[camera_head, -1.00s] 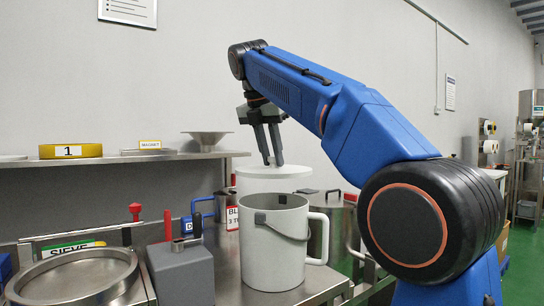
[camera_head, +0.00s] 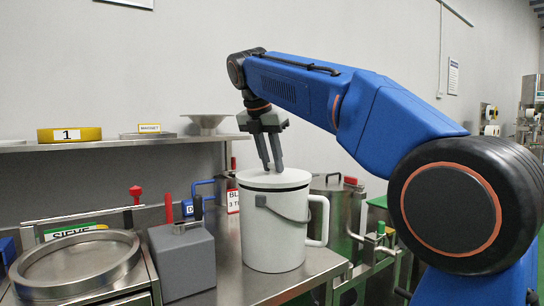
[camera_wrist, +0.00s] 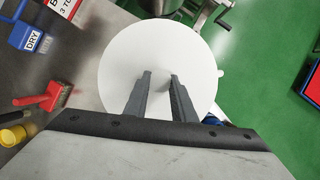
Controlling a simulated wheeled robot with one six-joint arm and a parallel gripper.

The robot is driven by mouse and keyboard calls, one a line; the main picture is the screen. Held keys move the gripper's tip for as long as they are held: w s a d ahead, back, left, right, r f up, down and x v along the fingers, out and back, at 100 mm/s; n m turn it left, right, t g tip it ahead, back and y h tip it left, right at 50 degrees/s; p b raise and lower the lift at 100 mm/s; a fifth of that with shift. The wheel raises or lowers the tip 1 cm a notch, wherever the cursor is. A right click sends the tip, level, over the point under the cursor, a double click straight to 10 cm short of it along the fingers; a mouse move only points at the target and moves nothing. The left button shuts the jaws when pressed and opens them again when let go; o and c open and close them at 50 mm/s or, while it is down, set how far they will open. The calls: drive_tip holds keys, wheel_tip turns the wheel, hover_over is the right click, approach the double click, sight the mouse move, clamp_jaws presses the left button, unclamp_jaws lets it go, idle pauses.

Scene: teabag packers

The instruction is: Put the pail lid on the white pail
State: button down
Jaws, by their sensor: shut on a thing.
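The white pail (camera_head: 274,232) stands upright on the metal bench, with a grey bail on its near side and a handle on its right. The white pail lid (camera_head: 274,179) lies level over the pail's mouth, at the rim; I see no clear gap between them. In the wrist view the lid (camera_wrist: 150,50) is a wide white disc that hides nearly all of the pail. My gripper (camera_head: 272,169) points down from above, shut on the lid near its centre. The grip itself is small and hard to see.
A grey block with a handle (camera_head: 183,258) and a round sieve (camera_head: 75,265) stand left of the pail. A steel pot (camera_head: 335,205) is behind it to the right. A shelf (camera_head: 110,144) runs along the wall. A red brush (camera_wrist: 45,97) shows in the wrist view.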

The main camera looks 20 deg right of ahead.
drive_tip(key=shift+f, duration=0.65)
idle(0.6)
drive_tip(key=c, duration=1.4)
unclamp_jaws()
